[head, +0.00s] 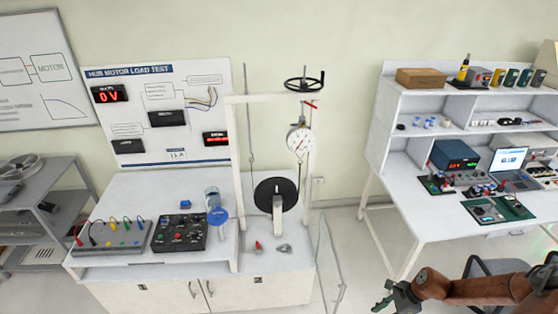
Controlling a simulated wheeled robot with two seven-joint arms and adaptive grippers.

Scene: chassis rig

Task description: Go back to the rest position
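My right arm reaches in from the lower right, with its gripper (383,297) near the bottom edge, over the floor in front of the gap between the bench and the right table. The gripper is small and dark and seems to hold nothing, but how far its fingers are apart is unclear. My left gripper is not in view. The hub motor test bench (262,262) stands left of the gripper, clearly apart from it.
The bench carries a control box (180,233), a terminal board (112,236), a black wheel (276,195) and a dial gauge (300,139). A clear panel (328,262) stands at its right side. The right table (425,228) holds a laptop (509,162). A chair (487,267) is near my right arm.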

